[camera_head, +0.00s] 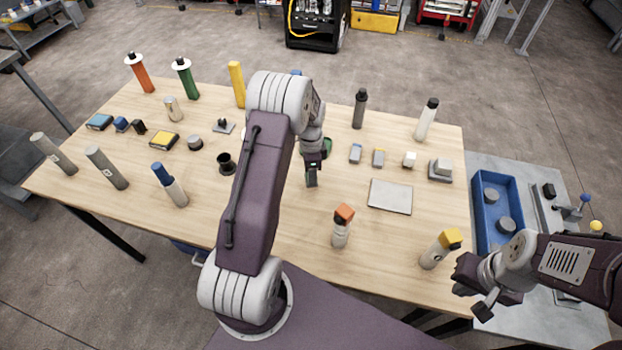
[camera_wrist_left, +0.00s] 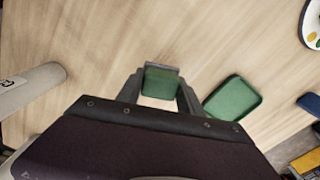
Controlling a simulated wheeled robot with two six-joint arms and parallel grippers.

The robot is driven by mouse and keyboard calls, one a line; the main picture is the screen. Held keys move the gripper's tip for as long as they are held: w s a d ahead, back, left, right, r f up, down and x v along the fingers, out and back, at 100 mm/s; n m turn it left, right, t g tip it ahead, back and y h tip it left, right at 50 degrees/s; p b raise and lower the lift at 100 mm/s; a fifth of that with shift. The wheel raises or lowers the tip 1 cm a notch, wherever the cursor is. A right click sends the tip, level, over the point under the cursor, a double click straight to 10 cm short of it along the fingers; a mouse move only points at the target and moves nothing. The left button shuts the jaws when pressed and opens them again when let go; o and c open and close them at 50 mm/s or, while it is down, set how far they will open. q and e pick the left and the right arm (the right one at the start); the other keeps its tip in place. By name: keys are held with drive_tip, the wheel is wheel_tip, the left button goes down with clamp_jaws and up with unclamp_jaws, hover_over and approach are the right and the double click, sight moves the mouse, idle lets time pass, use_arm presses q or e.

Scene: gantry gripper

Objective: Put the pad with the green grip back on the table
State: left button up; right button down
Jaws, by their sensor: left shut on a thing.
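The pad with the green grip (camera_wrist_left: 160,82) is between the two fingers of my left gripper (camera_wrist_left: 162,88) in the left wrist view. The fingers are shut on the green part, and a grey edge shows beyond it. In the head view my left gripper (camera_head: 312,178) is over the middle of the wooden table (camera_head: 285,215), with the pad mostly hidden by the fingers. I cannot tell whether the pad touches the table. My right gripper (camera_head: 484,301) is at the lower right, off the table's right edge; its fingers are not clear.
A green tray-like piece (camera_wrist_left: 233,98) lies right of the held pad. A flat grey plate (camera_head: 390,196) and an orange-topped bottle (camera_head: 342,225) stand nearby at the right. A blue bin (camera_head: 484,213) is on the side table.

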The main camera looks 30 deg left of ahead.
use_arm(q)
wheel_tip(320, 180, down, 3)
drive_tip(key=shift+p, duration=0.3)
drive_tip(key=shift+f, duration=0.4)
drive_tip(key=shift+f, duration=0.15)
drive_tip(key=o, duration=1.3)
drive_tip(key=shift+c, duration=0.2)
drive_tip(key=shift+o, duration=0.3)
